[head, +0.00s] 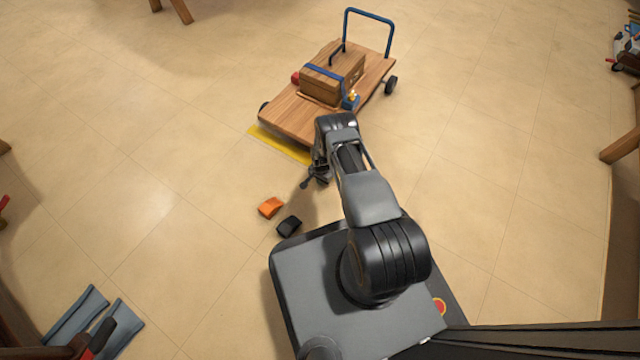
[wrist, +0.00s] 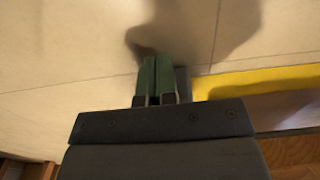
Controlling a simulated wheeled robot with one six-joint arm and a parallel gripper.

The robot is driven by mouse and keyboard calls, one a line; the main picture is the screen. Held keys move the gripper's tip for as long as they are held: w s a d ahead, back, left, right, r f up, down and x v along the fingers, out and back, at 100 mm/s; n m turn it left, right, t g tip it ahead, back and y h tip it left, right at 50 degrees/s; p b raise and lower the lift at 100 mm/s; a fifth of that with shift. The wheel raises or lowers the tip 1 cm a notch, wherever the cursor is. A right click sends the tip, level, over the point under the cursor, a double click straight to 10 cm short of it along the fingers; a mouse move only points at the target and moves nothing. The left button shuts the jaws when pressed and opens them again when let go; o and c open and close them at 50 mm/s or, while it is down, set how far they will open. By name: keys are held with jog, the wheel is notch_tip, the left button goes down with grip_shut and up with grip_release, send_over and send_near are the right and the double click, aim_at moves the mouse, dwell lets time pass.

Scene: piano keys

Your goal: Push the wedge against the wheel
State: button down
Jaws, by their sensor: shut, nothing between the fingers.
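An orange wedge-shaped block (head: 271,207) and a black one (head: 289,226) lie close together on the floor, left of my arm in the head view. A wooden platform cart (head: 290,119) stands beyond my arm; a black wheel (head: 391,85) shows at its right side and another (head: 263,108) at its left corner. My gripper (head: 307,183) is low between the blocks and the cart's near edge, apart from both blocks. In the wrist view its green fingers (wrist: 158,72) are together with nothing between them. Neither block is clear in that view. My arm hides the cart's near right corner.
A yellow strip (head: 280,145) lies on the floor along the cart's near edge; it also shows in the wrist view (wrist: 265,81). The cart carries a strapped wooden box (head: 330,80) and has a blue handle (head: 370,14). Tile floor left of the blocks is clear.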

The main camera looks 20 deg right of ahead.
jog(key=shift+w+d, duration=0.45)
jog(key=shift+d, duration=0.2)
jog(key=shift+w+d, duration=0.45)
jog(key=shift+d, duration=0.15)
jog(key=shift+s+a, duration=0.2)
jog(key=shift+a, duration=0.1)
notch_tip(320, 180, up, 10)
jog(key=p, duration=0.6)
jog(key=shift+p, duration=0.4)
